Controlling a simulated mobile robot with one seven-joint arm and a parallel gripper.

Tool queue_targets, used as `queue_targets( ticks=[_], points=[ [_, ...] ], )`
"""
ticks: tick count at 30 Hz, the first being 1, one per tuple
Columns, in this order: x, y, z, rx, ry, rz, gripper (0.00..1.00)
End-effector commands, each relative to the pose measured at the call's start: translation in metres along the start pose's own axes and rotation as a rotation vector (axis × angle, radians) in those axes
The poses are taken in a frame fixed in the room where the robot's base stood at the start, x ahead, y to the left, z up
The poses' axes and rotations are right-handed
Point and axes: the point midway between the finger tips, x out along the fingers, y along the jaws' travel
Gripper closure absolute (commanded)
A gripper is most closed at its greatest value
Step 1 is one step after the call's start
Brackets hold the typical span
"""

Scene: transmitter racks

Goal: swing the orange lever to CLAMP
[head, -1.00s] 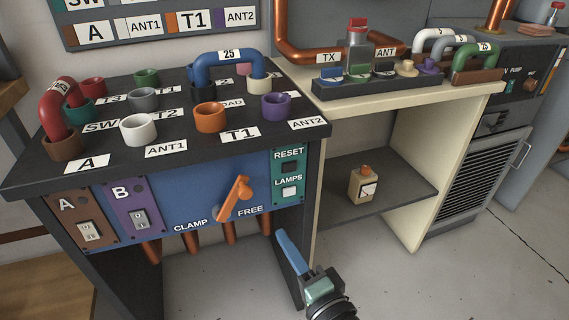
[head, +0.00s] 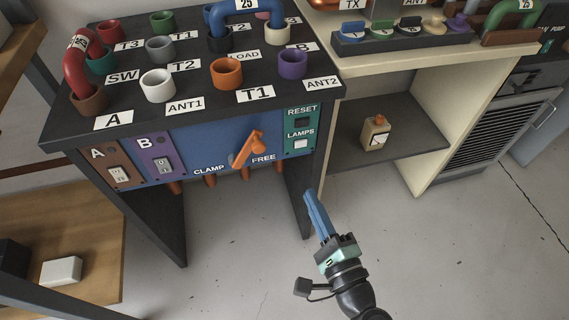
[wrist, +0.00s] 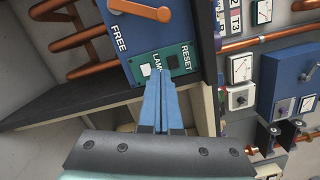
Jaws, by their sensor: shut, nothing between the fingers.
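The orange lever (head: 248,150) is on the blue front panel (head: 210,147) of the dark bench, between the CLAMP label (head: 209,170) and the FREE label (head: 263,158). Its handle leans up and to the right, toward the FREE side. In the wrist view the lever (wrist: 142,10) shows at the top, near FREE. My gripper (head: 309,193) has blue fingers pressed together, with nothing between them. It is in front of the bench, below and right of the lever, apart from it. In the wrist view the fingertips (wrist: 159,72) overlap the green LAMPS and RESET panel.
Sockets and the red (head: 77,62) and blue (head: 243,8) U-links stand on the bench top. A cream shelf unit (head: 430,120) with a small bottle (head: 375,133) is to the right. A wooden shelf (head: 90,245) is at lower left. The floor around my gripper is clear.

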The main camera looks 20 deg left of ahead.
Motion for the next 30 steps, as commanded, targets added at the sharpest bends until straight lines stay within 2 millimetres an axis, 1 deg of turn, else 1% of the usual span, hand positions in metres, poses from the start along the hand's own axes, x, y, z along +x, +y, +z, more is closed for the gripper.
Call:
queue_targets(
  ticks=[5, 12, 17, 18, 22, 26, 30],
  points=[
    [0.020, 0.000, 0.001, -0.001, -0.004, -0.001, 1.00],
    [0.071, 0.000, 0.001, -0.002, -0.006, -0.001, 1.00],
    [0.104, 0.000, 0.001, -0.002, -0.005, 0.000, 1.00],
    [0.103, 0.000, 0.012, -0.001, -0.005, 0.003, 1.00],
    [0.106, 0.000, 0.029, -0.001, -0.004, 0.003, 1.00],
    [0.108, 0.000, 0.037, -0.001, -0.002, 0.002, 1.00],
    [0.109, 0.000, 0.040, -0.001, -0.001, 0.001, 1.00]
  ],
)
